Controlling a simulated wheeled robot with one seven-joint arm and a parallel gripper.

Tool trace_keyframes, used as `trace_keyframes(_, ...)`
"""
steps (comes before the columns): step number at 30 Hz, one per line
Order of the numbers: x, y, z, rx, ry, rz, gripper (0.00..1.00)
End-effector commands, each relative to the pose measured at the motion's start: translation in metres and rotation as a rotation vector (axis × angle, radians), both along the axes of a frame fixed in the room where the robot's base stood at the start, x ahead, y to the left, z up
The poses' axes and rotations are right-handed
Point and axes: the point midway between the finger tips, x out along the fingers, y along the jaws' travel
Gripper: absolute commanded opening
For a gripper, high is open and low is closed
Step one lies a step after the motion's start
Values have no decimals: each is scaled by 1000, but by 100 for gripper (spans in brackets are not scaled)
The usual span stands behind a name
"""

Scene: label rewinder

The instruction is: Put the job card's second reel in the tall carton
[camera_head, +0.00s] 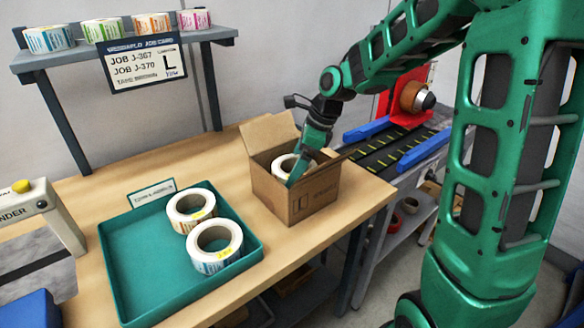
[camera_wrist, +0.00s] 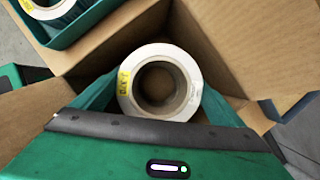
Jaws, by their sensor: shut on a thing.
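The job card (camera_head: 147,64) hangs from the shelf front and reads JOB J-367, then JOB J-370, with a large L at the right. The open brown carton (camera_head: 296,201) stands on the bench, flaps up; its walls surround the reel in the wrist view (camera_wrist: 228,38). My gripper (camera_head: 300,172) reaches down into the carton, shut on a white reel (camera_head: 282,164). In the wrist view, the green fingers are on either side of this reel (camera_wrist: 160,53), which has a yellow tag that seems to end in 370. Whether the reel touches the carton's floor is hidden.
A teal tray (camera_head: 140,262) left of the carton holds two white reels (camera_head: 191,207) (camera_head: 214,246) with yellow tags. Several coloured label reels (camera_head: 101,30) stand on the shelf (camera_head: 65,57). A machine with blue rails (camera_head: 422,150) is behind right. The bench's front edge is close to the carton.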

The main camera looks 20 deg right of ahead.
Motion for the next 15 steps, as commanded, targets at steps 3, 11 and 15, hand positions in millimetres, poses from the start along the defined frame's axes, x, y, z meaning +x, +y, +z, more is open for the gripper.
trace_keyframes(3, 0, 0, -3, 1, 0, 0, 55)
trace_keyframes(11, 0, 0, -3, 0, 0, -1, 100)
trace_keyframes(15, 0, -1, 1, -1, -2, -1, 100)
